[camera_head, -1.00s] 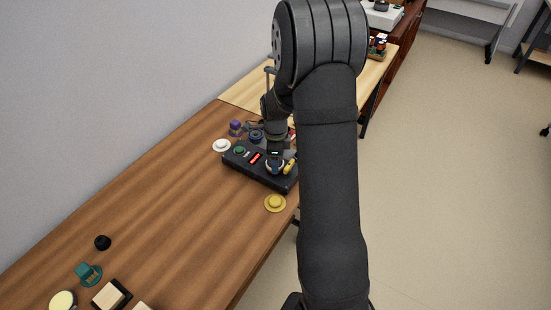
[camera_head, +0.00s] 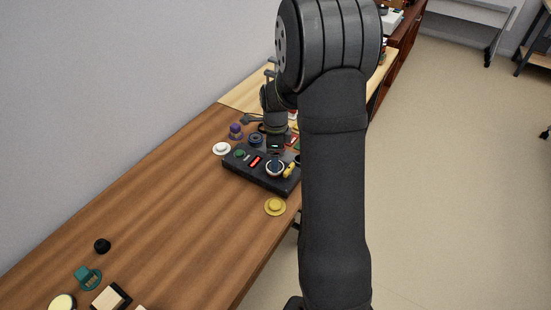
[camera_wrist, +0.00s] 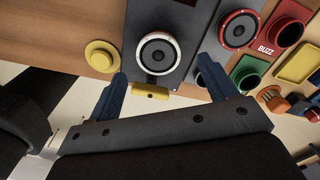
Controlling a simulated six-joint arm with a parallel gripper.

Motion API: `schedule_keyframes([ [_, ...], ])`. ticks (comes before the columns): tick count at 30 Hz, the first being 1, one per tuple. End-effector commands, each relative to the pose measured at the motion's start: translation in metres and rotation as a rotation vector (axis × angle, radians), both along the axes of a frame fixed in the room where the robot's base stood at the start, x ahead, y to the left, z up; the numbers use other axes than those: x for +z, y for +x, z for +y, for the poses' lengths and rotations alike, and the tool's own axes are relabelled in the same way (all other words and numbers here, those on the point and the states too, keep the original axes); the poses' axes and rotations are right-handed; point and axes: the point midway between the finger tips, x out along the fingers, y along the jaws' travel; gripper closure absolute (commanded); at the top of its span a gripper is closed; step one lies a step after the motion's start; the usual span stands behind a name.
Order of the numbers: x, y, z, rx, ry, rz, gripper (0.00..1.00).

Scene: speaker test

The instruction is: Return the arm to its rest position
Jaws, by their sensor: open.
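My gripper (camera_wrist: 162,66) is open in the wrist view, its two blue fingers apart with nothing held between them. Beyond the fingers lies a black round speaker (camera_wrist: 157,52) with a pale rim, set in a dark panel. In the head view my gripper is small and partly hidden, above the far side of a black box (camera_head: 246,172) on the brown table (camera_head: 175,215). My upper arm fills the right of the middle.
A yellow disc (camera_head: 275,207) lies in front of the box and a white one (camera_head: 221,149) to its left. A purple-topped object (camera_head: 236,130) stands behind.

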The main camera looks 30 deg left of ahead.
Motion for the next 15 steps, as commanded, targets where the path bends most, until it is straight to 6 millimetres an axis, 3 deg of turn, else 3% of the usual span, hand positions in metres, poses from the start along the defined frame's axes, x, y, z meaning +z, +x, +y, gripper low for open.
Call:
schedule_keyframes([
  [15, 0.035, 0.0, 0.0, 0.0, 0.0, 0.0, 0.22],
])
